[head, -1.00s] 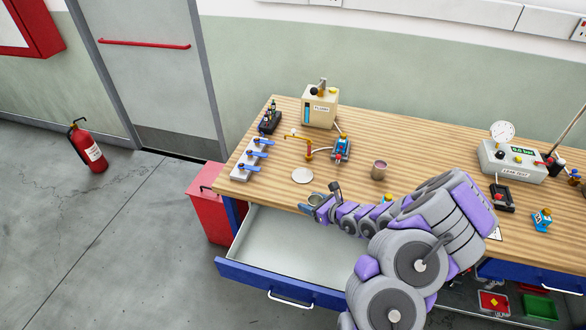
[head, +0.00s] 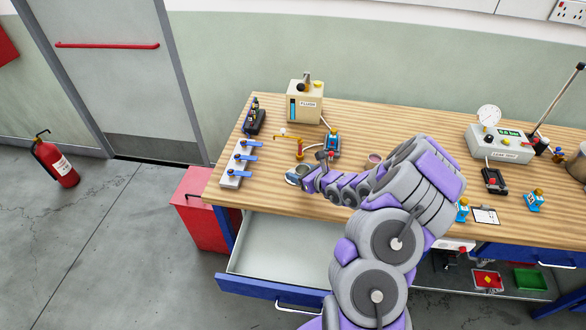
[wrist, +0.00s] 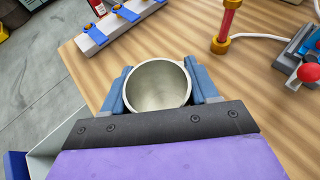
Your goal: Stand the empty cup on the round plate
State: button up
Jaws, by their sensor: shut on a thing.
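My gripper (head: 298,177) is shut on the empty cup (wrist: 157,84), with one blue finger on each side of it. In the wrist view I look into the cup's open mouth, and its pale inside is bare. In the head view the cup (head: 290,178) shows only partly at the end of my arm, over the left part of the bench. The round plate cannot be made out in either current view; the cup and gripper cover the spot where it lay. Whether the cup touches anything below is hidden.
A second cup (head: 373,160) stands right of my gripper, partly behind my arm. A block of blue-levered valves (head: 236,165) is to the left. An open drawer (head: 275,255) juts out below the bench front.

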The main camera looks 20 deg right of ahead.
jog(key=w, duration=0.4)
jog(key=w+d, duration=0.1)
jog(key=w, duration=0.1)
jog(key=shift+w+f+b, duration=0.3)
jog(key=shift+w, duration=0.05)
notch_tip(320, 180, down, 4)
jog(key=shift+a+r+b, duration=0.15)
jog(key=shift+r+b, duration=0.1)
jog(key=shift+b, duration=0.25)
jog(key=o, duration=1)
jog(key=shift+o, duration=0.2)
